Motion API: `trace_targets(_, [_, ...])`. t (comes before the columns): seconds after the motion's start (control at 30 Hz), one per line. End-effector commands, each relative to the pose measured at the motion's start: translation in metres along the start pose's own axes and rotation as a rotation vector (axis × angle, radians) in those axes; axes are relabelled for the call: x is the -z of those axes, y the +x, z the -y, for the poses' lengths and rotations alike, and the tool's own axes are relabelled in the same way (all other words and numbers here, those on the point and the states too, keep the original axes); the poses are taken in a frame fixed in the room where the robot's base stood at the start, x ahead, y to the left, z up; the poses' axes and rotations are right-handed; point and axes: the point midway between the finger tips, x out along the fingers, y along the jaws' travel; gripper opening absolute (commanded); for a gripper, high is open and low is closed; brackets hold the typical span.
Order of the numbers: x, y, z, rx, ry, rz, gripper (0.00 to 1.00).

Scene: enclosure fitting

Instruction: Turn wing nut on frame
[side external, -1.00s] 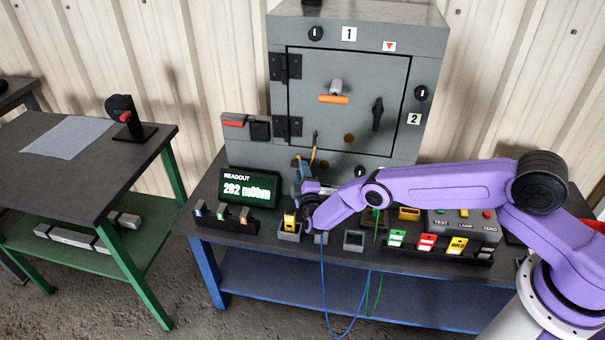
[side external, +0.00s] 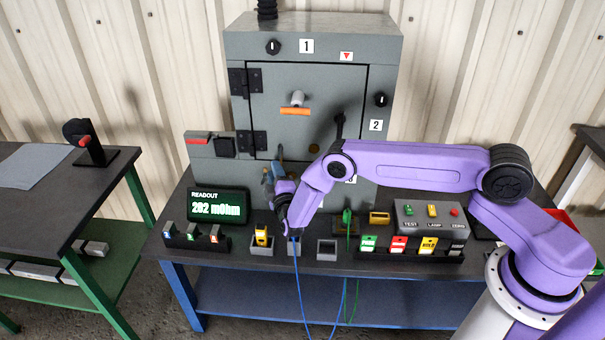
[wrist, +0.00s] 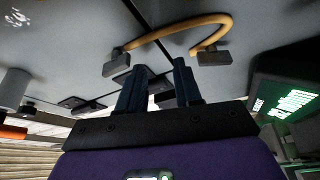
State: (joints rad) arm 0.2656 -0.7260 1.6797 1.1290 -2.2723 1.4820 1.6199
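I cannot pick out the wing nut for certain; it is hidden or too small to tell. The grey enclosure frame (side external: 222,85) stands at the back of the bench with its door (side external: 330,85) shut. In the wrist view, a tan strap (wrist: 180,27) arches across the door seam between two dark grey end blocks, the left block (wrist: 117,64) and the right block (wrist: 214,57). My gripper (side external: 273,172) is at the enclosure's lower left front. Its blue fingers (wrist: 158,80) are apart below the strap, with no held thing visible between them.
The readout (side external: 217,205) showing 282 mOhm stands left of my gripper. A yellow part (side external: 262,235) in a small holder and an empty holder (side external: 326,250) line the bench front. Blue and green wires hang over the edge. A control box (side external: 432,217) stands at the right.

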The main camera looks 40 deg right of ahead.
Motion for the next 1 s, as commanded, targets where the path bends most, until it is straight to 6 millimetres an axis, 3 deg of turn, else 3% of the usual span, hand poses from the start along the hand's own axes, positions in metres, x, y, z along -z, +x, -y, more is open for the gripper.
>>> trace_targets(0.33, [-0.002, -0.02, -0.034, 0.005, -0.005, -0.002, 0.34])
trace_targets(1.0, [-0.026, -0.084, -0.084, 0.009, -0.007, -0.002, 0.34])
